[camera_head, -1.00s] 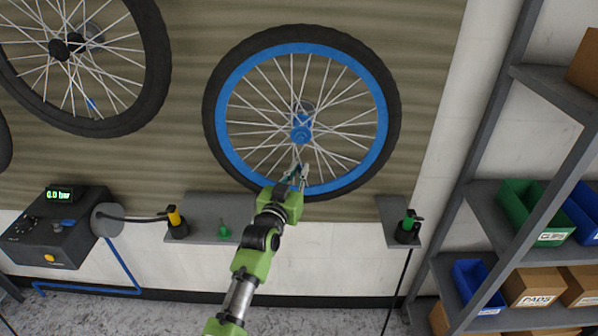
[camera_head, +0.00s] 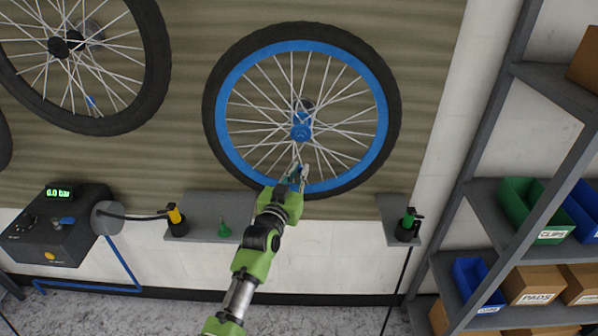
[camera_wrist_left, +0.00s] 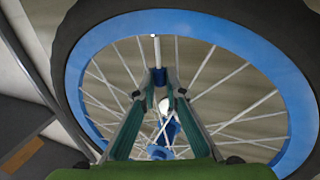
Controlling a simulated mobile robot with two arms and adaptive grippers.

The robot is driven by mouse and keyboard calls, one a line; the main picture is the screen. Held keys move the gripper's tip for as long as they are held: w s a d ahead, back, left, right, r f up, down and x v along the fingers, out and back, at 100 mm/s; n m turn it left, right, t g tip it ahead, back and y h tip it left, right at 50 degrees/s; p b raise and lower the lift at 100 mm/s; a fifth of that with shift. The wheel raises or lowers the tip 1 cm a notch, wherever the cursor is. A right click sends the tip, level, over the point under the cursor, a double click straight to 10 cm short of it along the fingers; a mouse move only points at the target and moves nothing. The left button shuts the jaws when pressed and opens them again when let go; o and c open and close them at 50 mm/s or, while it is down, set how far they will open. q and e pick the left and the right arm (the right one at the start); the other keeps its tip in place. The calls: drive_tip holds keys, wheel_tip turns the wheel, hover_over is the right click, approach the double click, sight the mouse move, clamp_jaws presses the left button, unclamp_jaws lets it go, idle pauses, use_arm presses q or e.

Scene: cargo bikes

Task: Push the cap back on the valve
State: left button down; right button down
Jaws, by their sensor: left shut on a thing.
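The blue-rimmed wheel (camera_head: 236,100) hangs at the wall panel. In the left wrist view the pale metal valve (camera_wrist_left: 157,50) sticks out from the inner side of the blue rim (camera_wrist_left: 215,28) toward the hub. The fingers also show in the left wrist view (camera_wrist_left: 159,80). My right gripper is not in view.
Spokes (camera_head: 345,113) and the blue hub (camera_head: 301,128) lie close around the fingers. Below stand a grey shelf (camera_head: 204,203) with a green piece (camera_head: 224,229), and yellow (camera_head: 175,217) and green-topped (camera_head: 409,225) tools. A pump box (camera_head: 50,240) is left; shelving (camera_head: 490,170) is right.

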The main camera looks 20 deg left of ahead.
use_arm(q)
drive_tip(key=shift+f, duration=0.35)
idle(0.7)
idle(0.3)
drive_tip(key=c, duration=1.7)
unclamp_jaws()
drive_tip(key=s+p, duration=0.5)
drive_tip(key=s, duration=0.5)
drive_tip(key=shift+a+p, duration=0.1)
drive_tip(key=shift+p, duration=0.3)
